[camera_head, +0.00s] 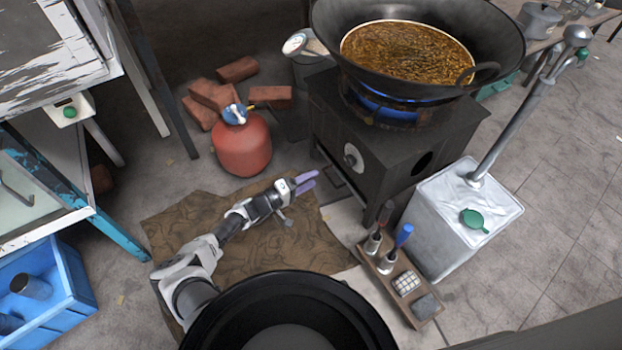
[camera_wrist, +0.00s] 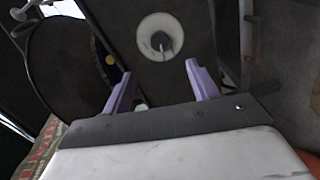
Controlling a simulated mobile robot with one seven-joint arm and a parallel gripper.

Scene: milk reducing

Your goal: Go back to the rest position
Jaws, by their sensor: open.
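My gripper (camera_head: 305,182) has two purple fingers and hangs in front of the black stove, above the brown cloth. It is open and empty. In the wrist view my gripper (camera_wrist: 158,82) shows its fingers apart, with a round pale knob (camera_wrist: 160,37) on a dark panel beyond them. The stove (camera_head: 385,155) carries the round knob (camera_head: 353,157) on its front. A large black wok (camera_head: 495,75) with brown liquid sits over a blue flame on the stove.
A red gas cylinder (camera_head: 243,148) and bricks stand left of the stove. A blue crate (camera_head: 75,290) and shelves are at left. Brown cloth (camera_head: 200,220) covers the floor below the arm.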

